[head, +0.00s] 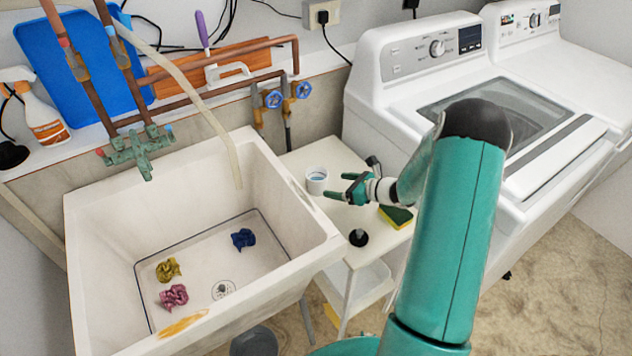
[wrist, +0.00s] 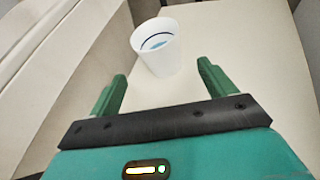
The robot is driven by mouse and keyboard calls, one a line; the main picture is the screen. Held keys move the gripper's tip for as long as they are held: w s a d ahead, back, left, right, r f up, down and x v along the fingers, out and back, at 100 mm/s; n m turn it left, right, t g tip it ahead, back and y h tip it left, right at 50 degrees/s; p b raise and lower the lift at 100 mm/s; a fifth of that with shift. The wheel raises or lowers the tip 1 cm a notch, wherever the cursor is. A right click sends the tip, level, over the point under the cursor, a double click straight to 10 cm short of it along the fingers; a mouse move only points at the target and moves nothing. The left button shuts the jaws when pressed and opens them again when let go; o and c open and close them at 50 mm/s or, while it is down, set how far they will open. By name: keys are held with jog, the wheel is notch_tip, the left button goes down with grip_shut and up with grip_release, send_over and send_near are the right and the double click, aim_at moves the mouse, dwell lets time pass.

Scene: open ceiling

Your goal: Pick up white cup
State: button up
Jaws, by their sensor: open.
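The white cup (head: 317,181) stands upright on a small white side table (head: 300,160) between the sink and the washer. Blue shows inside its rim. In the wrist view the cup (wrist: 157,50) is just beyond my fingertips, roughly midway between them and slightly left. My gripper (head: 338,187) is green, open and empty, with its fingers pointing at the cup from the right in the head view. In the wrist view, the two fingers of my gripper (wrist: 161,70) are spread apart. The cup appears not to be between them.
A yellow-green sponge (head: 396,216) and a black round object (head: 358,237) lie on the side table. The deep sink (head: 190,240) on the left holds several crumpled cloths. A washing machine (head: 480,100) stands right. Pipes with blue valves (head: 273,98) rise behind.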

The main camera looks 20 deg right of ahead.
aim_at(325, 184)
jog(key=x, duration=0.3)
jog(key=shift+w+a+f, duration=0.1)
jog(key=shift+w+f, duration=0.1)
jog(key=shift+f, duration=0.1)
jog(key=shift+x, duration=3.05)
jog(key=shift+f, duration=0.1)
jog(key=c, duration=1.1)
